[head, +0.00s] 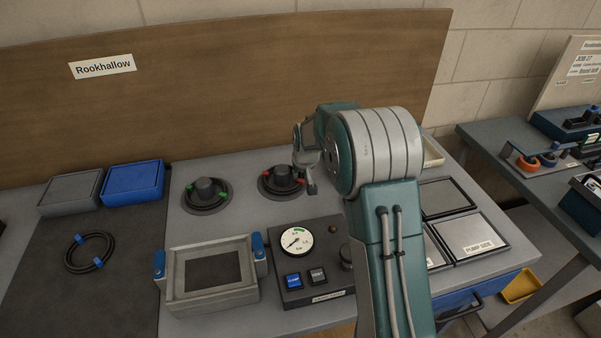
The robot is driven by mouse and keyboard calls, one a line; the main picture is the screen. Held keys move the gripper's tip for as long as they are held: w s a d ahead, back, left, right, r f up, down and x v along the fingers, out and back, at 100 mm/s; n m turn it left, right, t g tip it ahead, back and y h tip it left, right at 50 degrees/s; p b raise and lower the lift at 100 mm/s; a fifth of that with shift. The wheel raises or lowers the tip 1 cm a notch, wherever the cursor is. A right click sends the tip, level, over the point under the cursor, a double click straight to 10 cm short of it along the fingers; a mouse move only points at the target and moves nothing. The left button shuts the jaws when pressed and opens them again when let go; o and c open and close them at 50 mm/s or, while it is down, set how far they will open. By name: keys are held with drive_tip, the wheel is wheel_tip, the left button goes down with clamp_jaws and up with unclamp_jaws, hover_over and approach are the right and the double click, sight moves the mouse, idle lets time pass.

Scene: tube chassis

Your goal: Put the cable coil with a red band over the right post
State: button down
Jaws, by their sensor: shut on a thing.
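The cable coil with red bands (266,188) is black and lies around the right post (280,174), a short dark grey cylinder whose top shows inside the loop. The coil looks low and close to level near the post's foot; whether it rests fully there I cannot tell. My gripper (309,187) points down at the coil's right side, beside a red band, and is shut on the coil; its fingertips are small and partly hidden by the arm. The left post (206,186) has a coil with green bands (191,201) around it.
A coil with blue bands (69,258) lies on the dark mat at left. Grey and blue trays (133,183) stand behind it. A grey framed box (213,252) and a gauge panel (318,262) stand in front of the posts. Flat framed panels (480,238) lie at right.

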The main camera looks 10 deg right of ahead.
drive_tip(key=shift+f, duration=0.2)
drive_tip(key=c, duration=0.8)
unclamp_jaws()
drive_tip(key=shift+c, duration=0.2)
drive_tip(key=shift+r, duration=0.1)
drive_tip(key=v, duration=1)
drive_tip(key=shift+r, duration=0.4)
drive_tip(key=shift+s+r, duration=0.1)
drive_tip(key=shift+s, duration=0.1)
